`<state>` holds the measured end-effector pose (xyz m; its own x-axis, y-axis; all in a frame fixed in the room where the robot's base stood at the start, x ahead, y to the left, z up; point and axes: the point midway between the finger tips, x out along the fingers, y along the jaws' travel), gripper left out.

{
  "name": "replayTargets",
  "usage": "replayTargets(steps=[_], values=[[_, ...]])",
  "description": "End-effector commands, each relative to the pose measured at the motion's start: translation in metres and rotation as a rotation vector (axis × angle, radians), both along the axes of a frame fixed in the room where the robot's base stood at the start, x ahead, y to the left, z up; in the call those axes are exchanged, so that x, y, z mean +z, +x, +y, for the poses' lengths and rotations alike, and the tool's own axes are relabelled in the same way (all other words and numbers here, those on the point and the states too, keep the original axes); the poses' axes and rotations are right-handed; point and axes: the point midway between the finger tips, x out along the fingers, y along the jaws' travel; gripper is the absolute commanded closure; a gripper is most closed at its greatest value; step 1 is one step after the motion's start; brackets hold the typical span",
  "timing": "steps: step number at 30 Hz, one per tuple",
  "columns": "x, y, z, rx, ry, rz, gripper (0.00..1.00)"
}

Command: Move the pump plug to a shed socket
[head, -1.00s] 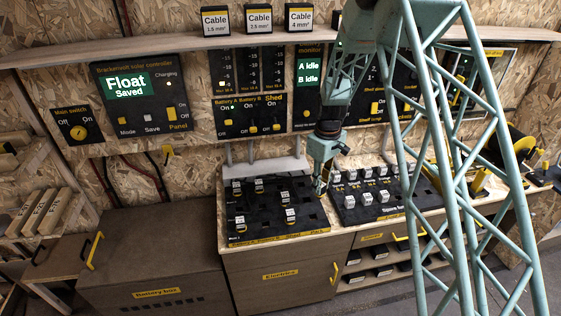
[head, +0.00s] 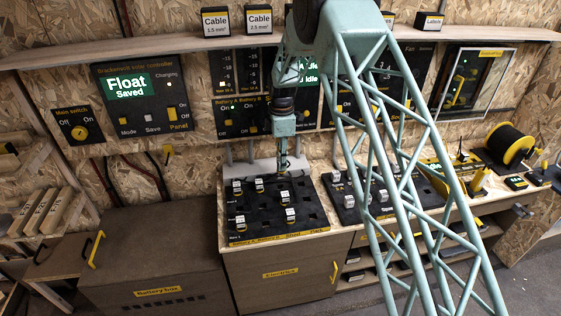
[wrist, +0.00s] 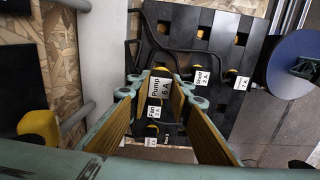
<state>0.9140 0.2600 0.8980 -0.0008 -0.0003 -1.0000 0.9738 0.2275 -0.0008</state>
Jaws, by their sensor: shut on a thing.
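The pump plug (wrist: 158,87), with a white label reading "Pump 6 A", is between the fingers of my gripper (wrist: 161,76) in the wrist view. My gripper is shut on it. In the head view my gripper (head: 283,167) points down over the back right part of the left black socket board (head: 306,222); the plug in it cannot be made out there. Beyond and beside the fingers, the wrist view shows a fan plug (wrist: 153,111) and other labelled plugs (wrist: 201,78) with black cables. I cannot tell which sockets belong to the shed.
Several white-topped plugs (head: 290,215) stand in the left board, with empty sockets between. A second board (head: 347,214) lies right of it, partly behind my arm. A wall panel (head: 240,122) rises behind. A cable spool (head: 511,146) stands at the right.

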Motion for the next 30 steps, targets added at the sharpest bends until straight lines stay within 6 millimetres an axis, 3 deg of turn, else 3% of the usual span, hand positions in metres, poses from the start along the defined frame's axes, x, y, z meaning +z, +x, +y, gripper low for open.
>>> replayTargets(steps=[17, 30], values=[[0.000, 0.002, 0.004, 0.024, 0.000, -0.001, 0.92], [-0.018, 0.002, 0.004, 0.024, 0.000, 0.000, 0.92]])
